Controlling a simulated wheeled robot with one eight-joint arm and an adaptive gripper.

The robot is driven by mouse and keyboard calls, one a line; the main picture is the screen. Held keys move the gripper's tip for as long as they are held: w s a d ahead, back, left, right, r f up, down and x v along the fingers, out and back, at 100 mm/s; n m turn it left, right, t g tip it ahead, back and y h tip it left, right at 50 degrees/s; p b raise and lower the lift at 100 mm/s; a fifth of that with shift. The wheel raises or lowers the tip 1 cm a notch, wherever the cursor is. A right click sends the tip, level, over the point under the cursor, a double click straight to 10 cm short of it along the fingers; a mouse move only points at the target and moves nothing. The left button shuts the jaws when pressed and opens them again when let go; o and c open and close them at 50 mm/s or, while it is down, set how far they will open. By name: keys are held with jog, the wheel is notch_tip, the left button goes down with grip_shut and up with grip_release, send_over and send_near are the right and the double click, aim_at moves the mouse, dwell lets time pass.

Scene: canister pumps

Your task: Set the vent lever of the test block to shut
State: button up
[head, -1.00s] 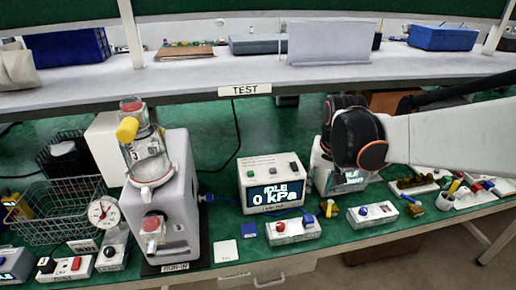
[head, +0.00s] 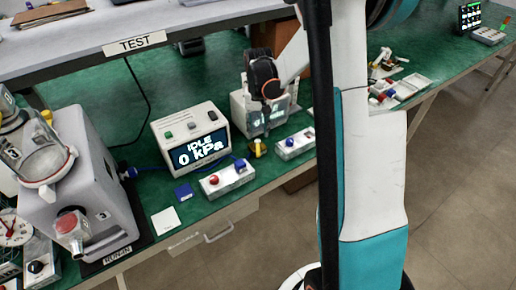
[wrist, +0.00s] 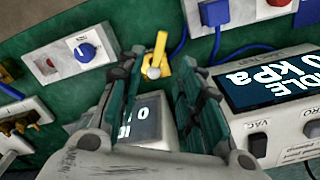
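A small yellow lever (head: 257,147) stands on the green bench in front of a pale box with a display (head: 265,118). In the wrist view the yellow lever (wrist: 161,48) points away from a silver round pivot (wrist: 153,72). I cannot tell its marked position; no labels on it are readable. My gripper (wrist: 152,78) is open, its two dark fingers apart, with the lever beyond and between the tips, not visibly touched. The display box lies below, between the fingers. In the head view my gripper (head: 262,80) is dark and hangs above that box; its tips are hard to make out.
The gauge box (head: 190,145) reads IDLE, 0 kPa, left of the lever. A red-button box (head: 227,178) and a blue-knob box (head: 295,145) stand close in front and to the right. The grey pump (head: 85,190) stands at left. A shelf edge (head: 200,35) runs behind.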

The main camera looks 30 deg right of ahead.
aim_at(258, 151)
notch_tip(258, 151, down, 10)
jog(key=b, duration=0.2)
jog(key=shift+f+b, duration=0.15)
jog(key=shift+b, duration=0.25)
grip_shut()
